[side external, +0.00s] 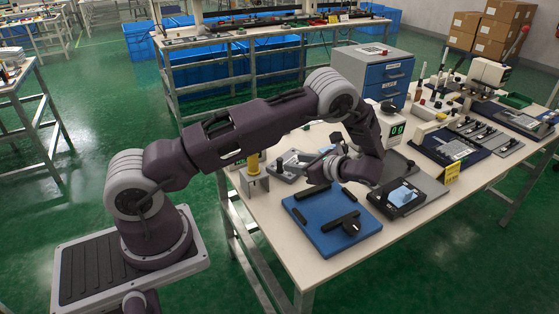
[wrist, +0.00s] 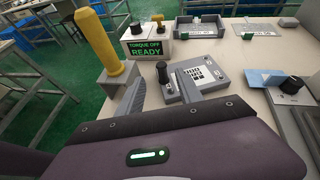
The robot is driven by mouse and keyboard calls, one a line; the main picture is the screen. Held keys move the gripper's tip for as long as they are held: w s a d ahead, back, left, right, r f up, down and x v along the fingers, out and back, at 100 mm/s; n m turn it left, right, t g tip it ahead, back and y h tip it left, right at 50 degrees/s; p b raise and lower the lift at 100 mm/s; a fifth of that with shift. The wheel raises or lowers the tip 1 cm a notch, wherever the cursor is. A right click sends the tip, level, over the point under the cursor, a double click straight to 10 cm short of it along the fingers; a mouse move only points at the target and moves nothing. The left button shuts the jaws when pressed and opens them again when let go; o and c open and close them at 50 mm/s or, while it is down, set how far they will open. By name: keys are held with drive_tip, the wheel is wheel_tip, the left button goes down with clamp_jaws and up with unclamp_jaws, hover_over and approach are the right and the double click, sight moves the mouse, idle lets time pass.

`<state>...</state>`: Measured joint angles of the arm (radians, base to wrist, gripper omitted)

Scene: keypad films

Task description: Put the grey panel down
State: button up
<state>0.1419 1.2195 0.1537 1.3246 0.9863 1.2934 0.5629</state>
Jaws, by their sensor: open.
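The grey panel (wrist: 212,72) carries a small keypad and lies on the pale table beyond my gripper (wrist: 160,80) in the wrist view. A black upright knob (wrist: 162,72) stands at its left edge. My gripper's two grey fingers are spread apart with nothing seen held between them. The right finger overlaps the panel in this view; I cannot tell whether it touches. In the side view the panel (side external: 291,163) shows behind and left of my gripper (side external: 322,176), partly hidden by my arm.
A blue plate (side external: 318,232) with black bars lies at the table's front. A dark fixture with a light blue piece (side external: 404,194) is right of it. A yellow-handled tool (wrist: 97,40) stands in a holder at left.

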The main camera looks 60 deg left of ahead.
drive_tip(key=s+d+r+n+t+h, duration=0.2)
drive_tip(key=s+d+r+n+h, duration=0.3)
drive_tip(key=r, duration=0.5)
drive_tip(key=s+d+r+n+t+h, duration=0.1)
drive_tip(key=s+d+r+n+h, duration=0.25)
drive_tip(key=s+d+r, duration=0.55)
drive_tip(key=s+d+r+n+t+h, duration=0.2)
drive_tip(key=s+d+r+n, duration=0.1)
drive_tip(key=s, duration=0.2)
drive_tip(key=s+d+r+n+t+h, duration=0.2)
drive_tip(key=s+d+r+n+t, duration=0.1)
drive_tip(key=s, duration=0.3)
drive_tip(key=shift+s+d+t, duration=0.3)
drive_tip(key=shift+d, duration=0.15)
